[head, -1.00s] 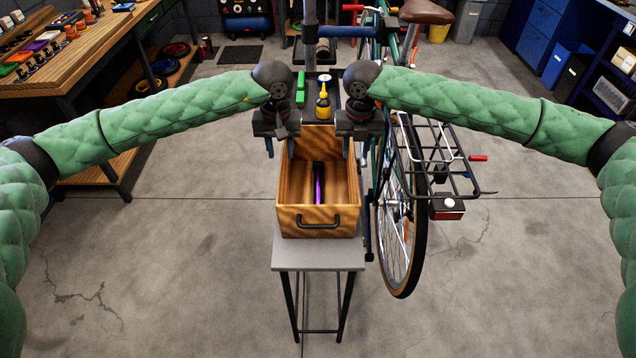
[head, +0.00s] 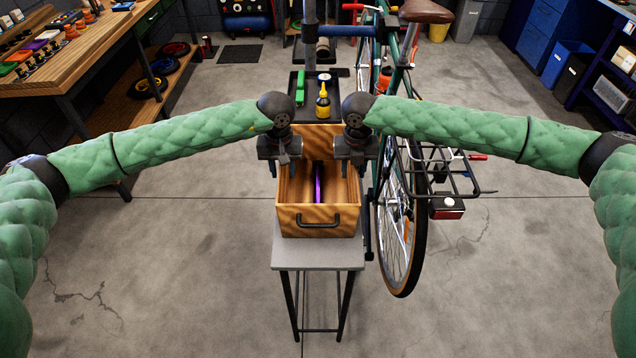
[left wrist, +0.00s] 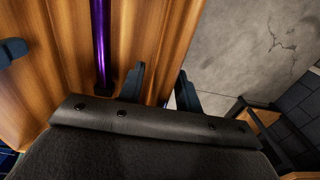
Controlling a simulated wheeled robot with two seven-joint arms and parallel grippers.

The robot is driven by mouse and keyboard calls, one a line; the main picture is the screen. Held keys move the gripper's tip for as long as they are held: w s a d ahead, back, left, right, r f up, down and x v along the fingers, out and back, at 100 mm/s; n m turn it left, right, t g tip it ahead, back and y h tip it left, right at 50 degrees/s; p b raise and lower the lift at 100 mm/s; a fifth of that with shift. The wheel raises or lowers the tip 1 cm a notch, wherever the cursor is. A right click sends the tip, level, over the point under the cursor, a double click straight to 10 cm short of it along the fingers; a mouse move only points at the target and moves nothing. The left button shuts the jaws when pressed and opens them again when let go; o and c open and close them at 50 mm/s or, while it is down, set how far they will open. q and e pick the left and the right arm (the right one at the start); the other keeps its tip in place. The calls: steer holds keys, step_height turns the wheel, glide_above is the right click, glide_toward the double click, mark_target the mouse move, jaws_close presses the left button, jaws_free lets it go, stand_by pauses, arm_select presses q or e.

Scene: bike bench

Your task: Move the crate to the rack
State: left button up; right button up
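The crate (head: 287,217) is an open wooden box with a dark handle on its front, upright on a small grey-topped stand (head: 318,257). A purple tube (head: 318,182) lies inside; it also shows in the left wrist view (left wrist: 101,40). My left gripper (head: 284,170) is open at the crate's left wall. In the left wrist view its fingers (left wrist: 160,90) stand apart on either side of that wall's edge. My right gripper (head: 354,168) is at the right wall, fingers apart. Neither grips the crate. The rack (head: 440,172) is a black wire carrier over the bicycle's rear wheel.
Behind the crate is a dark tray (head: 338,100) with a yellow bottle (head: 323,100) and a green item (head: 300,90). The bicycle's rear wheel (head: 405,240) stands close to the stand's right. A workbench (head: 90,55) is at the left. The floor in front is clear.

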arm_select(q)
jaws_close()
arm_select(e)
jaws_close()
arm_select(q)
steer(key=shift+r, duration=0.1)
arm_select(e)
steer(key=shift+r, duration=0.1)
stand_by(0.9)
